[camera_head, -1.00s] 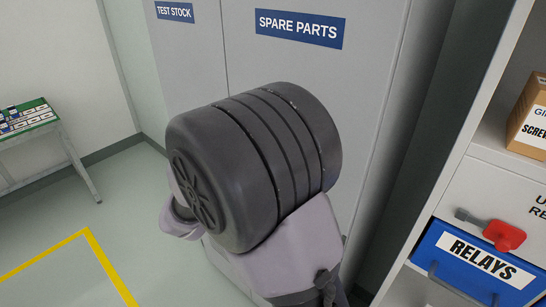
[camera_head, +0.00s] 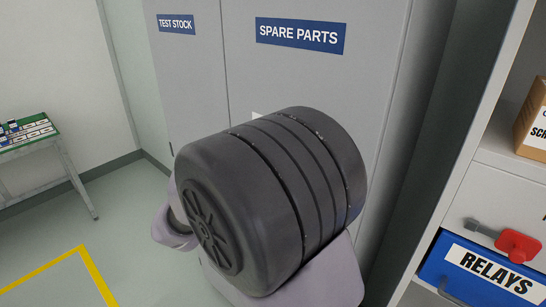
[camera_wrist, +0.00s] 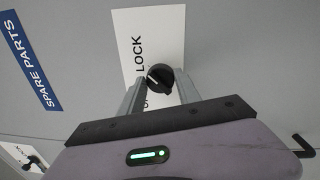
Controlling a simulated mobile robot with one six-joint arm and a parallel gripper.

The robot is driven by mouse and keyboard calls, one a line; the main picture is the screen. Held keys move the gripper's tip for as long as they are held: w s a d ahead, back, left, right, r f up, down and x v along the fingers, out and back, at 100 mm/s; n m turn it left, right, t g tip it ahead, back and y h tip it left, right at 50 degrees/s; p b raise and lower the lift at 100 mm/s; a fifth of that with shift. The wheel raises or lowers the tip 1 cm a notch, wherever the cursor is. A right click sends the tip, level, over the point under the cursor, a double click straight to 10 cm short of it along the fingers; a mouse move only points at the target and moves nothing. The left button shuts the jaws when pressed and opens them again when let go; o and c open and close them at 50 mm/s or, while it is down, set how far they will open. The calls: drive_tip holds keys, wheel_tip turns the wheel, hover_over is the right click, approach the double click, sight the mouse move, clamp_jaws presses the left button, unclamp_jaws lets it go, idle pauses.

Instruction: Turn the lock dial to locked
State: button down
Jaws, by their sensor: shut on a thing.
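The lock dial (camera_wrist: 161,80) is a round black knob with a short white mark, which points to the upper left in the wrist view. It sits on a white label plate (camera_wrist: 150,28) fixed to the grey cabinet. The word LOCK shows on the plate; other lettering is partly covered by a finger. My gripper (camera_wrist: 158,90) has one finger on each side of the dial and is shut on it. In the head view my arm hides the dial and the gripper.
The cabinet doors carry SPARE PARTS (camera_head: 300,35) and TEST STOCK (camera_head: 176,24) signs. A black handle (camera_wrist: 303,146) is at right in the wrist view. A second label plate with a dial (camera_wrist: 35,164) is at lower left. Shelving with a blue RELAYS bin (camera_head: 484,268) stands at right.

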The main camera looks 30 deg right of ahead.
drive_tip(key=c, duration=0.9)
unclamp_jaws()
drive_tip(key=shift+o, duration=0.2)
drive_tip(key=p+v, duration=0.4)
drive_tip(key=v, duration=1.3)
drive_tip(key=shift+a, duration=0.25)
drive_tip(key=shift+s, duration=0.1)
